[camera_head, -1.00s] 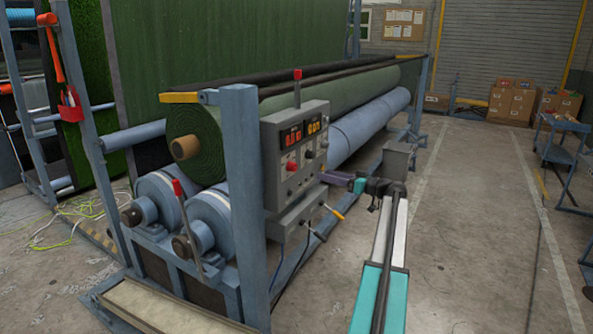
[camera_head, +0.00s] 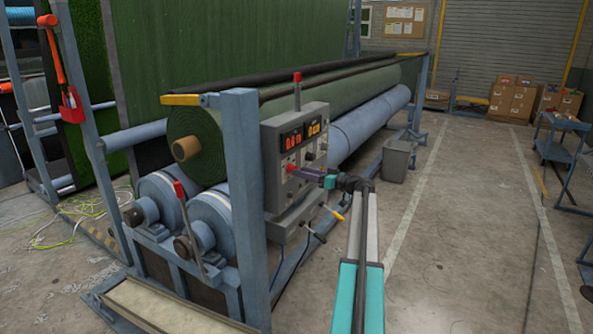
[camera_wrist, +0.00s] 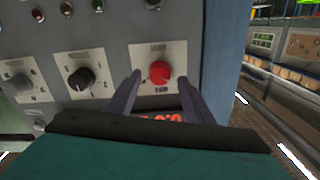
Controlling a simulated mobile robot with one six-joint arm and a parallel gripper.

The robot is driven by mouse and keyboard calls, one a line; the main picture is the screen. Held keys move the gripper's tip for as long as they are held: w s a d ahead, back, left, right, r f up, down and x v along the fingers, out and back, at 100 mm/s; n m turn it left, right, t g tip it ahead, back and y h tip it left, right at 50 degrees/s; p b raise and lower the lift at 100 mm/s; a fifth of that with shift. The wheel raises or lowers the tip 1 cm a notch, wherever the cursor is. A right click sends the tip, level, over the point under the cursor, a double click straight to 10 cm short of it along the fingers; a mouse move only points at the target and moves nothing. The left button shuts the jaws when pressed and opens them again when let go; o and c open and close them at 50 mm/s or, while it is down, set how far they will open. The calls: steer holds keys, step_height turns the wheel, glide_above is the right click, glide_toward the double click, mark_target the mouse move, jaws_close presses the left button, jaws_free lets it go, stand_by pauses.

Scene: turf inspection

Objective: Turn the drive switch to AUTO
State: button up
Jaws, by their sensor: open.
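A grey control box (camera_head: 282,205) is mounted at the near end of the roller frame. A red knob (camera_wrist: 160,73) on a pale label plate sits on its face. I cannot read the plate's small lettering well enough to say which switch this is. My gripper (camera_wrist: 160,90) is open, its two dark fingers on either side of the red knob. I cannot tell whether they touch it. In the head view, my gripper reaches the panel from the right, below the red display (camera_head: 291,139). The wrist picture appears inverted, with the display's red digits below the knob.
The roller frame's post (camera_head: 242,190) stands left of the box. A grey bin (camera_head: 396,162) stands behind my arm. Open floor lies right.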

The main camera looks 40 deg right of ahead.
steer(key=x, duration=0.3)
steer(key=shift+p, duration=0.3)
steer(key=shift+c, duration=0.5)
